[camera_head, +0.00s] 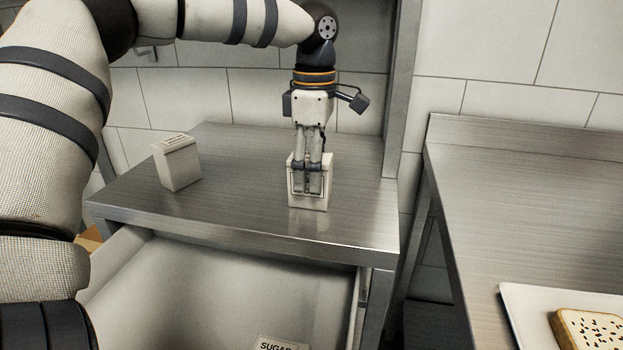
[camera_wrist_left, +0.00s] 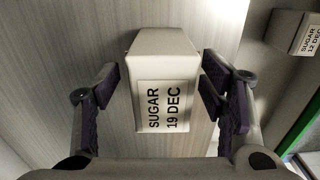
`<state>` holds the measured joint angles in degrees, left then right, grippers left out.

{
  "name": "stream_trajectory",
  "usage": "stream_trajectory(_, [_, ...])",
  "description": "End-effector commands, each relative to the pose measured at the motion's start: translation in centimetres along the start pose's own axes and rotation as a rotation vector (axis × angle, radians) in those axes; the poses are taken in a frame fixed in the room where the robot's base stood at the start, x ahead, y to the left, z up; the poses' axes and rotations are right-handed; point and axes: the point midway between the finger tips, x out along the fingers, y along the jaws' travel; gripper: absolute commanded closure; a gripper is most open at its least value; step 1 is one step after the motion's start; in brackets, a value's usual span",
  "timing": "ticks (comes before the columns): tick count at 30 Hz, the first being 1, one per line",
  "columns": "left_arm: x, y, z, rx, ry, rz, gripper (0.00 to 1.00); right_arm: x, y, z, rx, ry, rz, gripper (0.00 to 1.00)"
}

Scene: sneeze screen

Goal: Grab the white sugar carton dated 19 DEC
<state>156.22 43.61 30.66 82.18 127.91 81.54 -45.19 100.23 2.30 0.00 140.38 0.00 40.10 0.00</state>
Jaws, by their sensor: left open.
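The white sugar carton dated 19 DEC (camera_head: 308,201) stands on the metal counter, partly hidden behind my left gripper in the head view. In the left wrist view its label reads SUGAR 19 DEC (camera_wrist_left: 165,85). My left gripper (camera_head: 309,180) points down at the carton; its open fingers (camera_wrist_left: 161,88) lie on either side of it, with small gaps visible on both sides. My right gripper is not in view.
The metal counter (camera_head: 240,215) has an open drawer (camera_head: 190,290) below it, with another carton labelled SUGAR (camera_head: 277,343) inside. A metal post (camera_head: 402,90) rises behind the counter's right side. On the right, another counter (camera_head: 530,200) holds a white tray (camera_head: 517,300) with bread (camera_head: 585,328).

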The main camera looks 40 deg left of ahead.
Motion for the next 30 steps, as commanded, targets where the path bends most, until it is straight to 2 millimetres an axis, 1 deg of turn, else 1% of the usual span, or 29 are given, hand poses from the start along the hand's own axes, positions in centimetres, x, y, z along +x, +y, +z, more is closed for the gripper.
stream_trajectory(2, [1.1,-0.4,-0.6,0.0,-0.003,0.003,0.35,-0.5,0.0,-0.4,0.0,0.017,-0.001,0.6])
stream_trajectory(4, [2.5,-0.4,-0.6,-0.001,-0.002,0.002,0.35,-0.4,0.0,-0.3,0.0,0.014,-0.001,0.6])
stream_trajectory(6, [3.3,-0.3,-0.5,-0.001,-0.002,0.002,0.35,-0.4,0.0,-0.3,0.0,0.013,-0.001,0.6])
stream_trajectory(8, [3.6,-0.3,-0.5,-0.001,-0.002,0.002,0.35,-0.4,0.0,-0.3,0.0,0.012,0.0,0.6])
stream_trajectory(13, [3.6,-0.3,-0.5,-0.001,-0.002,0.003,0.35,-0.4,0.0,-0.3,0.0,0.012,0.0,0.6])
stream_trajectory(21, [3.5,-0.3,-0.5,-0.001,-0.002,0.003,0.95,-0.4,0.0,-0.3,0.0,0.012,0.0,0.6])
stream_trajectory(28, [3.5,-0.3,-0.5,-0.001,-0.003,0.004,0.95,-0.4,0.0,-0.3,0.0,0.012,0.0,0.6])
stream_trajectory(30, [3.2,-0.3,-0.5,-0.001,-0.003,0.005,0.95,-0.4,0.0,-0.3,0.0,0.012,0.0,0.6])
